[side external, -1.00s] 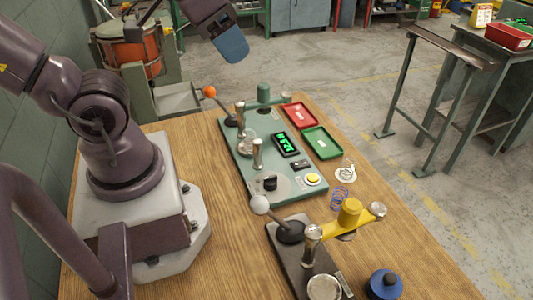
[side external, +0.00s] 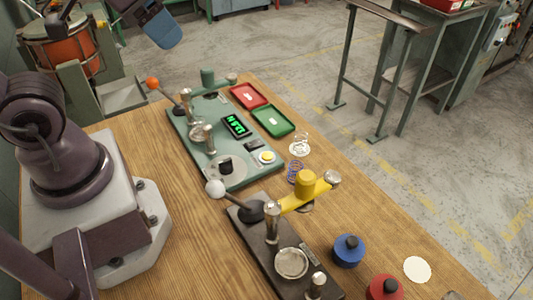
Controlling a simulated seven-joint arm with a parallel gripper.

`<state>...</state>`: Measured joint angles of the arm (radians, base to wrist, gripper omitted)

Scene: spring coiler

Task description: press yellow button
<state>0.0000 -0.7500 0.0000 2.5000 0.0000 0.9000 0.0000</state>
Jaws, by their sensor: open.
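The yellow button (side external: 267,157) is a small round cap on a pale base, at the near right corner of the green coiler plate (side external: 183,146). Nothing covers it. My gripper (side external: 165,30) shows only in part at the top left, with a blue end piece. It is open and high above the far end of the bench, well away from the button. Its upper part is cut off by the frame edge, and I see nothing held in it.
A black knob (side external: 225,166) and a lit green display (side external: 236,125) are near the button. Levers with an orange ball (side external: 152,83) and a white ball (side external: 215,188) stick up. A yellow arm (side external: 306,188) stands nearer. Red (side external: 248,96) and green (side external: 273,121) trays lie behind.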

